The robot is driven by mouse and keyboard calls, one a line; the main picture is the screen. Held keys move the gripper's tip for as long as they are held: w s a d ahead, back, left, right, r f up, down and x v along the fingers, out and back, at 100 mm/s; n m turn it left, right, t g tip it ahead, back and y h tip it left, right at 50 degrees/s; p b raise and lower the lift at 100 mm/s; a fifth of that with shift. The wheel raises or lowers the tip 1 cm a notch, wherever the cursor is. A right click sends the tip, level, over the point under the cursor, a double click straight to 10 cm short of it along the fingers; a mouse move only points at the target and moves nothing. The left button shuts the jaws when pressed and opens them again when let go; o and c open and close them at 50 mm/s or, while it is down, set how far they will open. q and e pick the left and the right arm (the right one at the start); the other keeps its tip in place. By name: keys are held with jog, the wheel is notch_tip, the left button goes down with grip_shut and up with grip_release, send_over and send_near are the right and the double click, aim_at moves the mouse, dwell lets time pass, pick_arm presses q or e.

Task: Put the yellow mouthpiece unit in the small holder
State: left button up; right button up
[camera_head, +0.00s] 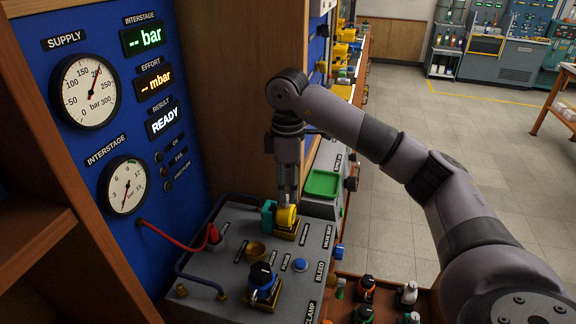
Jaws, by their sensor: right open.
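The yellow mouthpiece unit (287,215) sits at the back of the grey bench panel, at a small holder (285,232) with a brass-coloured square base. How far it is seated is too small to tell. A teal part (269,213) stands right beside it on the left. My right gripper (288,203) points straight down with its fingers at the top of the yellow unit. It is open; whether the fingers touch the unit I cannot tell. My left gripper is out of view.
A dark blue-black knob unit (262,279), a brass cup (256,250) and a red hose plug (214,236) are on the panel. A green tray (323,184) lies behind right. A wooden bin (385,299) holds several small parts in front right. A gauge wall rises left.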

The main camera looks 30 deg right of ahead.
notch_tip(320, 180, up, 8)
jog(key=shift+r+p, duration=0.2)
jog(key=shift+p, duration=0.25)
dwell(0.3)
